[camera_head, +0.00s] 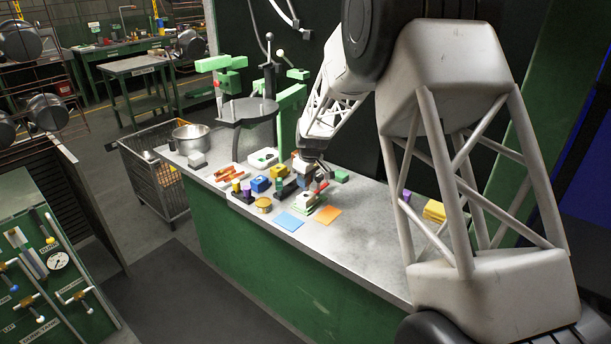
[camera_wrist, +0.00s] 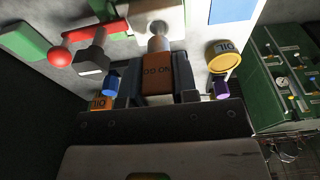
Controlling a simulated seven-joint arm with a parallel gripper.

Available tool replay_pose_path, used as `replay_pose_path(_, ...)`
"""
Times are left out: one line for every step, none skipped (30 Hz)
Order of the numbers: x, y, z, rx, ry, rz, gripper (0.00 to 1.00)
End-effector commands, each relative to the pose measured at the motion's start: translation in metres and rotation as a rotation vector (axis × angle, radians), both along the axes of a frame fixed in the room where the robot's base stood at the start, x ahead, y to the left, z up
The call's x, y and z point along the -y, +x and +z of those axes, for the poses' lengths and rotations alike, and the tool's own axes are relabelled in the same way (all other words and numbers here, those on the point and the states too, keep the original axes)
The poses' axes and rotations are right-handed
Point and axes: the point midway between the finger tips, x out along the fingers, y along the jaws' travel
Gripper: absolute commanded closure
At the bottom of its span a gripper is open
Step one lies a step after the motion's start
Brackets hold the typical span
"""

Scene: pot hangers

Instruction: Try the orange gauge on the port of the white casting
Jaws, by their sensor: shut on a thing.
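The orange gauge (camera_wrist: 158,72) is a block with dark lettering, held between my gripper's fingers (camera_wrist: 157,88) in the wrist view. A silver plug (camera_wrist: 157,43) sticks out of it, away from my gripper, toward a pale surface at the top. I cannot tell whether the plug's tip is inside the port. The white casting (camera_head: 305,203) sits low on the bench in the head view, near a red handle. My gripper (camera_head: 308,172) is just above it and hides part of it. The port itself is not clear in either view.
A red ball-ended handle (camera_wrist: 60,55) and a dark block (camera_wrist: 95,50) are close beside the gauge. A blue mat (camera_head: 289,221) and an orange mat (camera_head: 327,215) lie in front. A yellow-topped oil tin (camera_head: 263,204) and several coloured parts stand to the left.

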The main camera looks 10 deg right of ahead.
Motion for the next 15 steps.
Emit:
replay_pose_path(0.0,0.0,-0.0026,0.0,0.0,0.0,0.97)
replay_pose_path(0.0,0.0,-0.0038,0.0,0.0,0.0,0.97)
replay_pose_path(0.0,-0.0001,-0.0054,0.0,0.0,0.0,0.97)
replay_pose_path(0.0,-0.0001,-0.0063,0.0,0.0,0.0,0.97)
replay_pose_path(0.0,-0.0002,-0.0071,-0.001,-0.001,0.0,0.97)
replay_pose_path(0.0001,-0.0002,-0.008,-0.001,0.0,0.0,0.97)
replay_pose_path(0.0,-0.0003,-0.0085,-0.001,0.0,0.0,0.97)
replay_pose_path(0.0,-0.0003,-0.0089,-0.001,0.0,0.0,0.97)
replay_pose_path(0.0,-0.0003,-0.0094,-0.001,0.0,0.0,0.97)
replay_pose_path(0.0,-0.0002,-0.0096,-0.001,0.0,0.0,0.97)
replay_pose_path(0.0,-0.0003,-0.0097,-0.001,0.0,0.0,0.97)
replay_pose_path(0.0,-0.0003,-0.0098,-0.001,0.0,0.0,0.97)
replay_pose_path(0.0,-0.0003,-0.0098,-0.001,0.0,0.0,0.97)
replay_pose_path(0.0,-0.0003,-0.0098,-0.001,0.0,0.0,0.97)
replay_pose_path(0.0,-0.0002,-0.0097,-0.001,0.0,0.0,0.97)
